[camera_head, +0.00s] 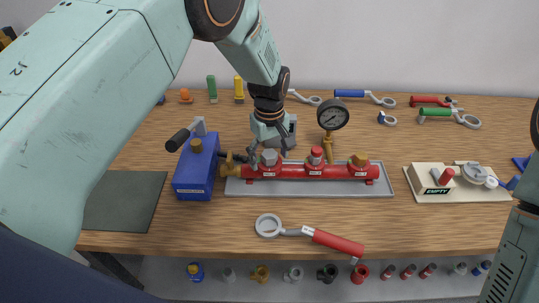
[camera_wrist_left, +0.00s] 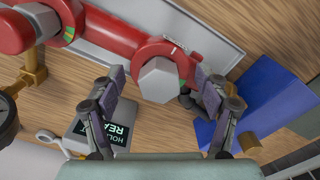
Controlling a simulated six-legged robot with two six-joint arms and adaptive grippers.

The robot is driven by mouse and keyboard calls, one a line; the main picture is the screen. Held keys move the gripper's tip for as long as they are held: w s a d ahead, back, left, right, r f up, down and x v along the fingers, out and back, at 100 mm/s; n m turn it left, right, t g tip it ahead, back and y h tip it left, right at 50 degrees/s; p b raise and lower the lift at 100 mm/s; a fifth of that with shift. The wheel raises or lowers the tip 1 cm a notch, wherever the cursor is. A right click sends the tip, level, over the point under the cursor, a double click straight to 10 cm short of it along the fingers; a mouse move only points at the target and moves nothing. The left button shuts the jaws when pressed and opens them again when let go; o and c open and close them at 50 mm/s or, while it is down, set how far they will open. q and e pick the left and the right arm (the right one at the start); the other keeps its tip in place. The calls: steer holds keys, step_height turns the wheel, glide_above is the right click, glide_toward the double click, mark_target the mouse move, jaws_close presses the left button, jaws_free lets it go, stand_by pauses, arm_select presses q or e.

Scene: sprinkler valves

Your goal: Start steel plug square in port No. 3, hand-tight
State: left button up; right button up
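The red manifold (camera_head: 337,172) lies on a grey tray (camera_head: 310,188) with three labelled ports in a row; I cannot read the numbers. My left gripper (camera_head: 267,143) is just above the left port. In the left wrist view, my left gripper (camera_wrist_left: 159,73) is open, its fingers apart on both sides of the hex plug (camera_wrist_left: 158,80). The plug's thread is hidden. My right gripper is not in view.
A blue pump box (camera_head: 196,172) stands left of the manifold and a gauge (camera_head: 332,115) behind it. A red-handled ring wrench (camera_head: 333,241) lies in front. A cream box marked EMPTY (camera_head: 458,190) is at right. A grey box with a display (camera_wrist_left: 104,128) is behind the gripper.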

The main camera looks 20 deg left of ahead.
arm_select(q)
steer(key=shift+o, duration=0.2)
step_height(320, 180, up, 6)
steer(key=p, duration=0.5)
steer(key=shift+r, duration=0.15)
steer(key=shift+c, duration=0.5)
